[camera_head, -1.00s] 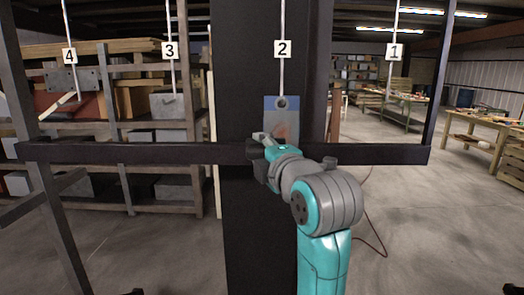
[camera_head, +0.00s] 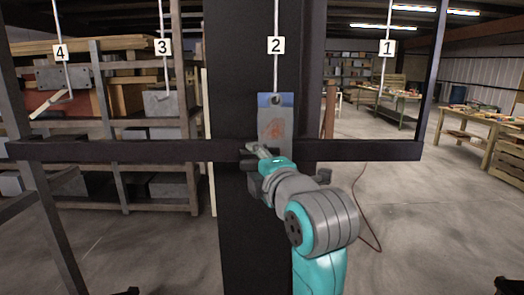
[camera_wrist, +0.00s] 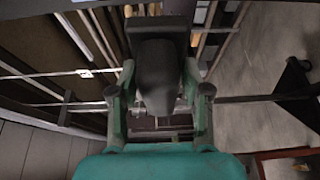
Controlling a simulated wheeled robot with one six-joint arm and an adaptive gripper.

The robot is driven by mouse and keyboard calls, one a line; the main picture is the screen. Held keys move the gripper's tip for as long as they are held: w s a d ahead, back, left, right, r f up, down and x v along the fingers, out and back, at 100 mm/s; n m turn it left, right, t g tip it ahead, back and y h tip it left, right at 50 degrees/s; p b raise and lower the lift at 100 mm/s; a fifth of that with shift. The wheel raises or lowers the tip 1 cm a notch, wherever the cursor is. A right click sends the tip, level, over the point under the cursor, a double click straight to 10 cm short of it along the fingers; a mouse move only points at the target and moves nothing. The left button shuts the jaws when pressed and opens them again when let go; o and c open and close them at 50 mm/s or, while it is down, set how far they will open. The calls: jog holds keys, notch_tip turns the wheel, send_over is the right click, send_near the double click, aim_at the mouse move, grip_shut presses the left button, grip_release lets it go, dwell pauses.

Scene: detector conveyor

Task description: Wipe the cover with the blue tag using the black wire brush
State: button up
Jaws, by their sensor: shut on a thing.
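The cover with the blue tag (camera_head: 286,113) hangs below the number 2 label in the head view. It is a grey plate with a blue top edge and a reddish smudge on its face. My gripper (camera_head: 256,153) is just below and left of the smudge, in front of the dark crossbar. In the wrist view my gripper (camera_wrist: 158,88) has its fingers on both sides of the black wire brush (camera_wrist: 157,65) and is shut on it. The brush's bristles cannot be made out. I cannot tell whether the brush touches the cover.
White rods hang under labels 1, 3 and 4. Shelves with boxes stand at left; a workbench (camera_head: 470,138) stands at right. Open floor lies at right.

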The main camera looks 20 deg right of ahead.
jog(key=w+d+f, duration=0.2)
jog(key=w+f, duration=0.1)
jog(key=w, duration=0.3)
jog(key=shift+f, duration=0.2)
dwell(0.4)
jog(key=shift+w+d, duration=0.2)
jog(key=shift+w, duration=0.3)
jog(key=shift+w+d, duration=0.15)
jog(key=shift+w, duration=0.3)
dwell(0.8)
jog(key=shift+d, duration=0.1)
